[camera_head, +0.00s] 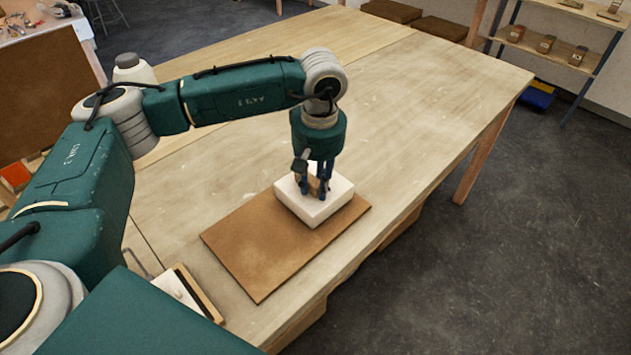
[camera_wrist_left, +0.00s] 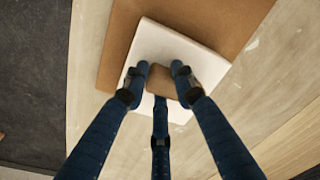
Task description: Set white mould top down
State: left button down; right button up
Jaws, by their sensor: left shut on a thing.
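The white mould top (camera_head: 314,205) is a pale square block with a brown knob on its upper face. It sits at the far end of the brown board (camera_head: 262,252), flat as far as I can tell. Any gap below it is not visible. My left gripper (camera_head: 317,190) comes straight down over it and is shut on the brown knob. In the left wrist view the fingers (camera_wrist_left: 160,75) close around the knob (camera_wrist_left: 162,84), with the white top (camera_wrist_left: 180,48) below and the board (camera_wrist_left: 118,50) under it. My right gripper is not in view.
The wooden table (camera_head: 430,110) has wide free room behind and to the right of the board. A small framed item (camera_head: 183,288) lies near the table's front edge, beside my arm. A shelf (camera_head: 560,45) with small items stands at the far right.

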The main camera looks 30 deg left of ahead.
pick_arm(q)
jog(key=shift+w+f, duration=0.1)
jog(key=shift+f, duration=0.15)
jog(key=c, duration=1.4)
grip_release()
jog(key=shift+f, duration=0.1)
